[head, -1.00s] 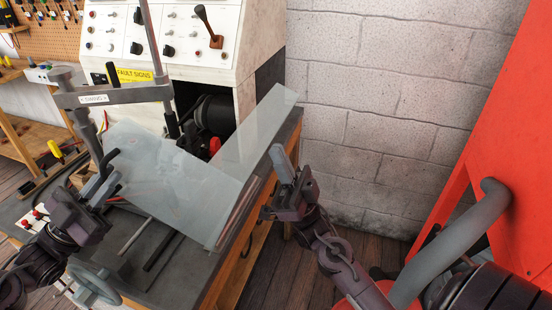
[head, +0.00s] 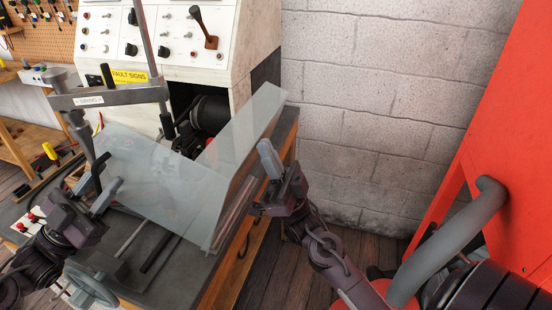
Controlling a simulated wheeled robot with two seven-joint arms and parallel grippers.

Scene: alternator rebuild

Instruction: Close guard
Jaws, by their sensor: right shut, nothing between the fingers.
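The guard (head: 165,185) is a clear, greyish sheet with angled panels over the bench in front of the test machine. One panel (head: 243,130) slants up to the right, towards the dark opening. My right gripper (head: 266,150) is shut and empty, just right of the guard's right edge; contact cannot be told. My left gripper (head: 98,188) is at the guard's left edge, its fingers apart. A dark curved bar (head: 101,165) shows close to them, and whether it lies between them is unclear.
A grey swing arm (head: 110,96) on a post stands behind the guard's left side. The machine (head: 175,50) with knobs is at the back. Rods lie on the dark bench top (head: 180,270). A block wall (head: 370,90) and a red frame (head: 500,150) are at right.

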